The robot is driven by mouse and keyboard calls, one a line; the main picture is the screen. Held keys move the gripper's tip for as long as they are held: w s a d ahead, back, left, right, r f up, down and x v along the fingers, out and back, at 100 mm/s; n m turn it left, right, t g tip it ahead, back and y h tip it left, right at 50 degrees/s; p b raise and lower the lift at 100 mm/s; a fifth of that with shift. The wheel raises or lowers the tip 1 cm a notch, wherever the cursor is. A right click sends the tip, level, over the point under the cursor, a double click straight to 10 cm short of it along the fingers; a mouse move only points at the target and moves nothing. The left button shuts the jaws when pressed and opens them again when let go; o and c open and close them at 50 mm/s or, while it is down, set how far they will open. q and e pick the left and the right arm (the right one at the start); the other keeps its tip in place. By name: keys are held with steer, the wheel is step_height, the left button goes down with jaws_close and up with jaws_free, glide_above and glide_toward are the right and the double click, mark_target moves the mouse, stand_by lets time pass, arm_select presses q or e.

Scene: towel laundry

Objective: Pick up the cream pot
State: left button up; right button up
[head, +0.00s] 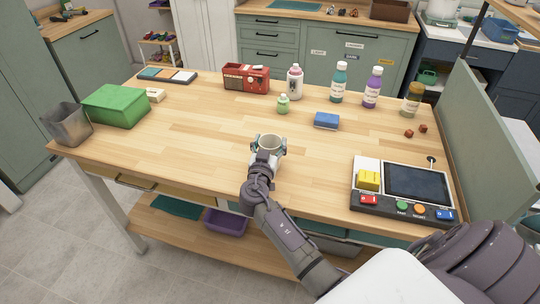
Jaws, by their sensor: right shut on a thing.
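The cream pot (270,141) is in the head view near the middle front of the wooden table. It is a small, pale, open-topped pot and looks upright. My right gripper (267,152) is shut on it, with the fingers on either side. The gripper hides the lower part of the pot, so I cannot tell whether it touches the table. My left gripper is not in view.
A console with a screen (416,184) is at the front right. A green box (116,105) is at the left. The left middle of the table (190,135) is clear.

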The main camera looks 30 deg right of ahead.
steer(key=shift+c, duration=1.4)
steer(key=shift+r, duration=0.1)
steer(key=shift+r+b, duration=0.3)
steer(key=shift+r, duration=0.6)
steer(key=s+d+r+b, duration=0.1)
steer(key=s+d+r, duration=0.6)
steer(key=s+r, duration=0.2)
steer(key=shift+s, duration=0.2)
